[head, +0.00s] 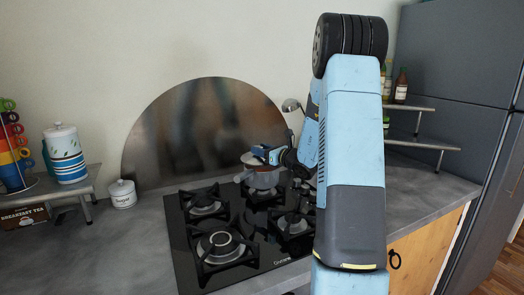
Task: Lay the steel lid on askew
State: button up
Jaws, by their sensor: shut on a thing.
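A steel pot (263,180) stands on the far right burner of the black gas hob. The steel lid (249,159) is at the pot's mouth, partly hidden by my gripper. My gripper (262,153) reaches in from the right and is shut on the lid at its top. At this size I cannot tell whether the lid rests on the rim or hangs just above it, nor its exact tilt.
The hob (240,235) has other empty burners in front and to the left. A round steel splashback (190,135) stands behind. A sugar jar (122,194) and a shelf with a striped canister (67,155) are left. Bottles (401,86) stand on a right shelf.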

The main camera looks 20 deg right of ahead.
jog(key=shift+f, duration=0.4)
dwell(0.4)
jog(key=o, duration=1.2)
jog(key=v, duration=1.4)
jog(key=s+a+r+n+g+y, duration=0.1)
jog(key=s+a+r+n+g, duration=0.1)
jog(key=s+a+n+g, duration=0.35)
jog(key=s+a+r+n+g+y, duration=0.1)
jog(key=s+a+r+n+g, duration=0.15)
jog(key=a+n, duration=0.55)
jog(key=s+a+r+n+g+y, duration=0.1)
jog(key=s+a+n+g, duration=0.3)
jog(key=a, duration=0.6)
jog(key=s+r+n+t+h, duration=0.1)
jog(key=s+r+n+h, duration=0.3)
jog(key=s+n+h, duration=0.5)
jog(key=shift+s+d+r+n+h, duration=0.15)
jog(key=shift+s+d+n+h, duration=0.3)
jog(key=shift+s+n, duration=2.8)
